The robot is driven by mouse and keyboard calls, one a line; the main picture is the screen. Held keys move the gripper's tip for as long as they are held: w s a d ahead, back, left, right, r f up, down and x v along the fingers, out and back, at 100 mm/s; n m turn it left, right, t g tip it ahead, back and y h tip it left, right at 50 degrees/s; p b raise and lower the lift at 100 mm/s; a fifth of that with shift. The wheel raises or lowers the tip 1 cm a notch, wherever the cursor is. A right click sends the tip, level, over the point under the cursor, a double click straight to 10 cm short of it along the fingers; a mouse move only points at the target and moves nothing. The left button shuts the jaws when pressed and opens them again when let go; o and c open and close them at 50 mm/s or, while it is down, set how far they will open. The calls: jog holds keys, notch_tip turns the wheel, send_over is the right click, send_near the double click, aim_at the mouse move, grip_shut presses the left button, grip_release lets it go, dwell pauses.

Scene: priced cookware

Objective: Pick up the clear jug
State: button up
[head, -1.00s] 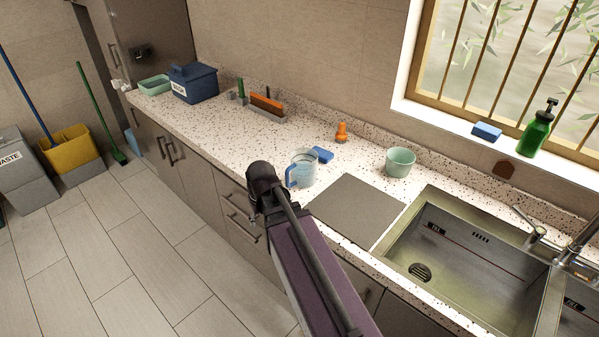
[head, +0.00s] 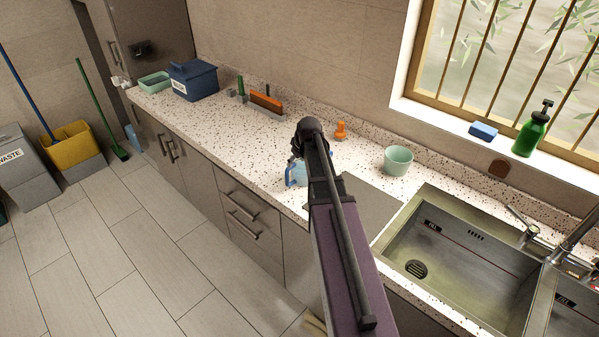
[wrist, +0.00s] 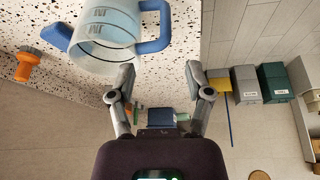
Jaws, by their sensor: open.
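In the wrist view the left fingertip appears close to the jug's lower edge, and the handle is above the gap between the fingers. I cannot tell if they touch.
A blue lidded box (head: 194,82) stands farther left.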

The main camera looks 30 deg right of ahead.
aim_at(288, 178)
jog(key=b+x, duration=0.8)
jog(key=shift+f, duration=0.3)
dwell(0.4)
jog(key=shift+w+a, duration=0.1)
jog(key=shift+w, duration=0.05)
jog(key=b+x, duration=0.3)
jog(key=shift+a+f, duration=0.3)
jog(key=shift+f, duration=0.05)
jog(key=shift+b+x, duration=0.75)
jog(key=shift+b, duration=0.15)
grip_shut()
